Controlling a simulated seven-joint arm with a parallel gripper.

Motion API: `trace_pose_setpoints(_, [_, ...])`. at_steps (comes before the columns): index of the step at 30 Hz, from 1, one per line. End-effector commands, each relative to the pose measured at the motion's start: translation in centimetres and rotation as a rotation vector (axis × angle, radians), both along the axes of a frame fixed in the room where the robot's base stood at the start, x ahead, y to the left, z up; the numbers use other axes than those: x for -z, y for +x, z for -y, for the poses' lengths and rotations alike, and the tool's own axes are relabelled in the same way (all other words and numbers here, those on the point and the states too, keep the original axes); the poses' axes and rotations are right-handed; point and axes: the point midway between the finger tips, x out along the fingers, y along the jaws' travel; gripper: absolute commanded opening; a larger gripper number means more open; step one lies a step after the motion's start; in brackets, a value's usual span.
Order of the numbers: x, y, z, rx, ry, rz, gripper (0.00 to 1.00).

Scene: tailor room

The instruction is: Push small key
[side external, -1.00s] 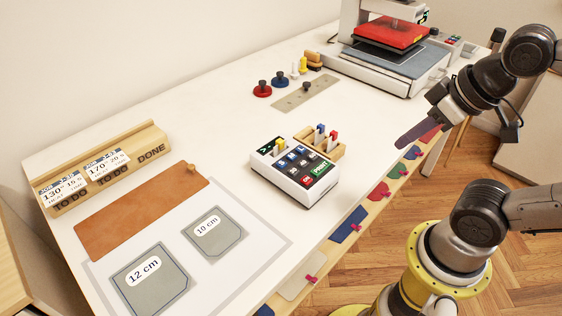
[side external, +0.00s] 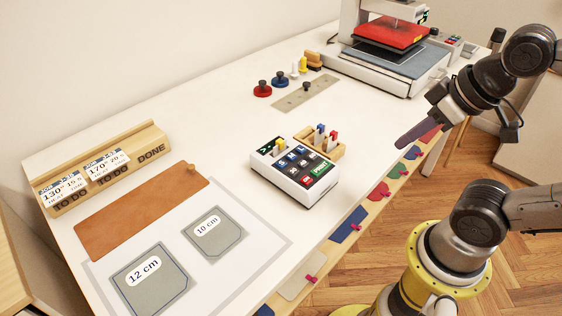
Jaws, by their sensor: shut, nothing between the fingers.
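A white keypad device (side external: 294,177) with a dark face and several small keys stands on the table's middle, near its front edge. Its keys are blue, with a green one at the right and a red one at the front. The lettering is too small to read surely. A yellow-topped piece (side external: 280,145) sits at its back left. My gripper (side external: 402,142) is to the right of the device, raised and apart from it. Its purple-grey fingers are together, point left and hold nothing.
A wooden holder (side external: 325,146) with coloured pieces stands right behind the keypad. A heat press (side external: 390,55) is at the back right. Red and blue knobbed discs (side external: 270,84) lie behind. A brown leather strip (side external: 140,212) and grey templates (side external: 215,233) are at left. Coloured swatches hang along the front edge.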

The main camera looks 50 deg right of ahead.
Motion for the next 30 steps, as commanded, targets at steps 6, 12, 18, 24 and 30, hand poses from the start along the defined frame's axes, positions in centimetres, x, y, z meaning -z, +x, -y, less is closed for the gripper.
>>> trace_pose_setpoints(6, [0.0,0.0,0.0,-0.002,-0.001,0.0,0.0])
trace_pose_setpoints(12, [-0.7,1.2,-0.8,-0.086,-0.006,0.064,0.0])
trace_pose_setpoints(18, [-3.9,4.8,-4.5,-0.171,0.13,0.267,0.0])
trace_pose_setpoints(24, [-7.4,8.8,-6.9,-0.163,0.267,0.444,0.0])
trace_pose_setpoints(30, [-9.9,12.6,-7.4,-0.072,0.372,0.566,0.0])
